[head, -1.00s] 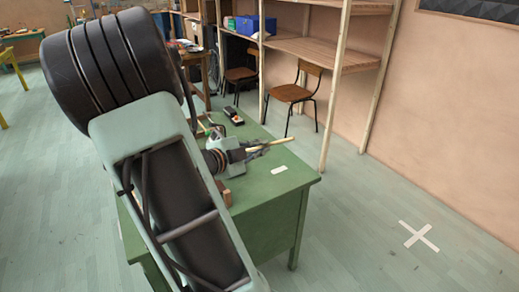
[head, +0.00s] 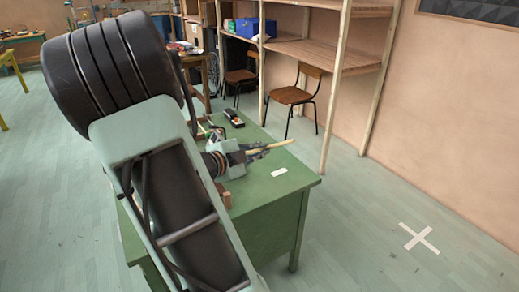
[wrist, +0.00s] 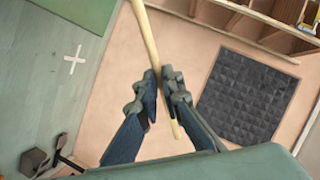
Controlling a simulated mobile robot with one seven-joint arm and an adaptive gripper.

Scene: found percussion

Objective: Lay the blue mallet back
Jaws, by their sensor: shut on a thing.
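My gripper (head: 260,151) is out over the green table (head: 260,196), near its far right side. It is shut on a pale wooden stick (head: 283,144), which I take to be the blue mallet's handle. In the wrist view the stick (wrist: 147,35) runs between the fingers (wrist: 161,82), from the top edge to just below the fingertips. No blue mallet head shows in either view. A small white card (head: 279,172) lies on the table just right of my gripper.
A dark object (head: 234,118) lies at the table's far end. Wooden blocks (head: 223,193) sit beside my arm, which hides much of the left tabletop. Chairs (head: 296,96) and shelving (head: 325,55) stand behind. A white cross (head: 419,237) marks open floor at right.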

